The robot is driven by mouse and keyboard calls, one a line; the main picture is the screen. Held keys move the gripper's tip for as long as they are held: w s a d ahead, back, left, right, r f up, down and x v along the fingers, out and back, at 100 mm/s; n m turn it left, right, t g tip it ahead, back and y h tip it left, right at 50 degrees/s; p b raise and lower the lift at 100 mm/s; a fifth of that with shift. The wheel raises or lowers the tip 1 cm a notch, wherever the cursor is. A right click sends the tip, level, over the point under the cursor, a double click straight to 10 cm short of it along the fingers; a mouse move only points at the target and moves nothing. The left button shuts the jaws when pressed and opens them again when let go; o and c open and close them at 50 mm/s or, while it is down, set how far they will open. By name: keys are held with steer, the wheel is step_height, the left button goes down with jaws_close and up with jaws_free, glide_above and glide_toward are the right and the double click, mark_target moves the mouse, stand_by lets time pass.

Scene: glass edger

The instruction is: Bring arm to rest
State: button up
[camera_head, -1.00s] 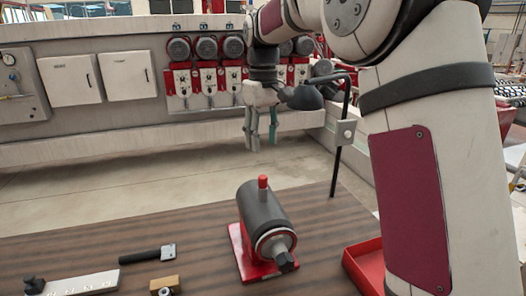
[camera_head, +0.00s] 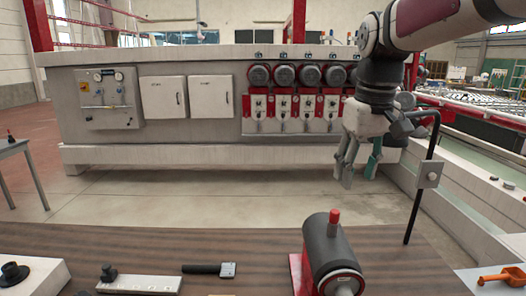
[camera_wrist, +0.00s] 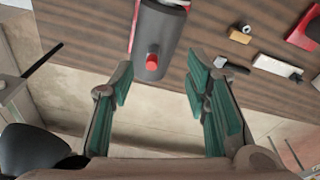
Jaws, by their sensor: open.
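My gripper (camera_head: 358,172) hangs at the upper right of the head view, fingers pointing down, above the floor beyond the table's far edge. In the wrist view my gripper (camera_wrist: 158,92) shows its green-lined fingers spread apart with nothing between them. A grey cylinder on a red base (camera_head: 330,250) stands on the table below and in front of the gripper. Its red knob points up. The cylinder also shows in the wrist view (camera_wrist: 160,35), past the fingertips and apart from them.
A thin black post (camera_head: 422,195) with a small box stands right of my gripper. The long machine with red motors (camera_head: 285,105) stands behind.

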steer(key=s+f+m+t, duration=0.1)
steer(key=s+f+t, duration=0.1)
steer(key=s, duration=0.8)
steer(key=s+f+m+t, duration=0.1)
steer(key=s+f, duration=0.3)
steer(key=s, duration=0.6)
steer(key=shift+s+f+m+t+b, duration=0.3)
steer(key=shift+m+t+b, duration=0.1)
steer(key=shift+m+b, duration=0.1)
